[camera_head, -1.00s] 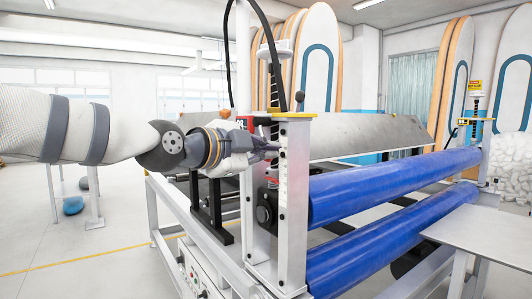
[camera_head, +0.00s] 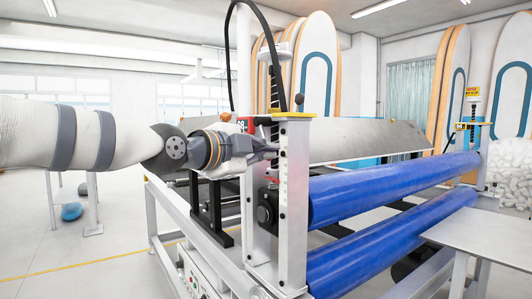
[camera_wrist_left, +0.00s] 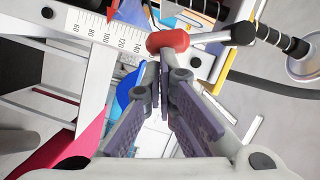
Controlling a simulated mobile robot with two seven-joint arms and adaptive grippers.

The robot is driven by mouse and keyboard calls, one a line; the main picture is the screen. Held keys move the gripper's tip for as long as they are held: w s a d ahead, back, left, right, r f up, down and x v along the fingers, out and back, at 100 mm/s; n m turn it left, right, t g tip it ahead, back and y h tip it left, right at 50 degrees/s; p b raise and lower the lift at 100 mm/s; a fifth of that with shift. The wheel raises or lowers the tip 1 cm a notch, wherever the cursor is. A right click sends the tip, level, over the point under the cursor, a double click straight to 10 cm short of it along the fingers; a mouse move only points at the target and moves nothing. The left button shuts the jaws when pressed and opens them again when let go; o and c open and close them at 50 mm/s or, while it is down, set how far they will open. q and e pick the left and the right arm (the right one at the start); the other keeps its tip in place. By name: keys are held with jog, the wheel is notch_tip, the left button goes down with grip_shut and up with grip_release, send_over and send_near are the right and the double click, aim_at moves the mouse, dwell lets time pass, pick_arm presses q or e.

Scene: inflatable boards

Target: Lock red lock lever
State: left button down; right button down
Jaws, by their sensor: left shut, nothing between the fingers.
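The red lock lever (camera_wrist_left: 168,41) shows in the left wrist view as a red hub with a grey arm that runs right to a black ball knob. My left gripper (camera_wrist_left: 166,70) is shut and empty, its fingertips just below the red hub in that picture. I cannot tell whether they touch it. In the head view my left gripper (camera_head: 272,151) reaches in from the left to the upper part of the roller machine's post (camera_head: 294,170). The lever is not clear there, being small and partly behind the gripper. My right gripper is out of view.
Two blue rollers (camera_head: 390,191) extend right from the post. A white scale with a red pointer (camera_wrist_left: 112,9) lies close to the lever in the left wrist view. A black cable (camera_head: 276,45) loops above the post. A pale side table (camera_head: 485,238) stands at the right.

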pick_arm(q)
jog(key=shift+w+a+f+m+t+b, duration=0.35)
jog(key=shift+w+f+m, duration=0.25)
jog(key=shift+m, duration=0.4)
jog(key=shift+w+a+f+m+t+b, duration=0.3)
jog(key=shift+w+a+f+m, duration=0.2)
jog(key=shift+m, duration=0.5)
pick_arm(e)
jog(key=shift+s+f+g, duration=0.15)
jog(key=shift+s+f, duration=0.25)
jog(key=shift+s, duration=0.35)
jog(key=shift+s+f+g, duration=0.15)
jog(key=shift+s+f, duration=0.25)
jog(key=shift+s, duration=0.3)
pick_arm(q)
jog(key=shift+w+r, duration=0.1)
